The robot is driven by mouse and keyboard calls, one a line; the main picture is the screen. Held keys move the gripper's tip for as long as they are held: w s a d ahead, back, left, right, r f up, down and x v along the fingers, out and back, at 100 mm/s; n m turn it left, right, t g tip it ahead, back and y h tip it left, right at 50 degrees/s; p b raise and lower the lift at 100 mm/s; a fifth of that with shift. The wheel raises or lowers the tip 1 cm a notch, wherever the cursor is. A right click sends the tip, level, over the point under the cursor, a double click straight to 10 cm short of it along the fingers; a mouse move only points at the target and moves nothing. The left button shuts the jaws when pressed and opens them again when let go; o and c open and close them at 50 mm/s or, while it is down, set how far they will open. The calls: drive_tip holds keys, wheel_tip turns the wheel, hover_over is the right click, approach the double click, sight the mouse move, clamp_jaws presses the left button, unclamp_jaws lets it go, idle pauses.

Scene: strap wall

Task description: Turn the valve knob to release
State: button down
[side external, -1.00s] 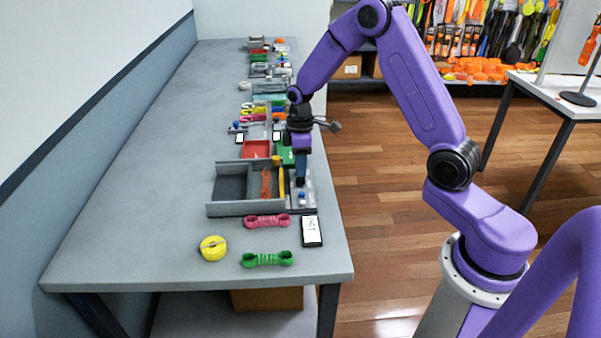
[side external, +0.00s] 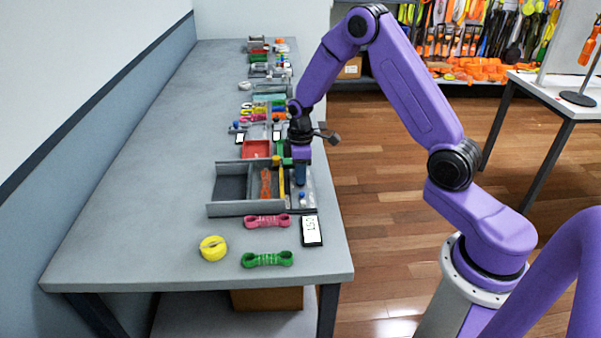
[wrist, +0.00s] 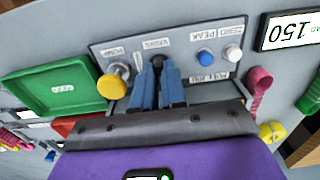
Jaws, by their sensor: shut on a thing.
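The control panel (wrist: 185,52) has a dark valve knob (wrist: 157,62) under a small label near its upper middle. My gripper (wrist: 156,72) has its blue fingers closed around this knob, and they hide most of it. In the side external view my gripper (side external: 301,182) points straight down at the panel strip on the right of the grey tray. The knob itself is too small to make out there.
A yellow knob (wrist: 112,84) sits close left of my fingers. A blue button (wrist: 205,56) and a white button (wrist: 232,53) are on the right. A green tray (wrist: 62,88) lies beyond the yellow knob. Pink (side external: 267,221) and green (side external: 267,260) strap bundles lie in front.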

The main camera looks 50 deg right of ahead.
drive_tip(key=m, duration=0.4)
drive_tip(key=shift+m, duration=0.3)
drive_tip(key=m, duration=0.4)
drive_tip(key=shift+m, duration=0.3)
drive_tip(key=m, duration=0.4)
drive_tip(key=shift+r+m, duration=0.1)
drive_tip(key=shift+m, duration=2.3)
drive_tip(key=shift+w, duration=0.1)
drive_tip(key=c, duration=1.2)
unclamp_jaws()
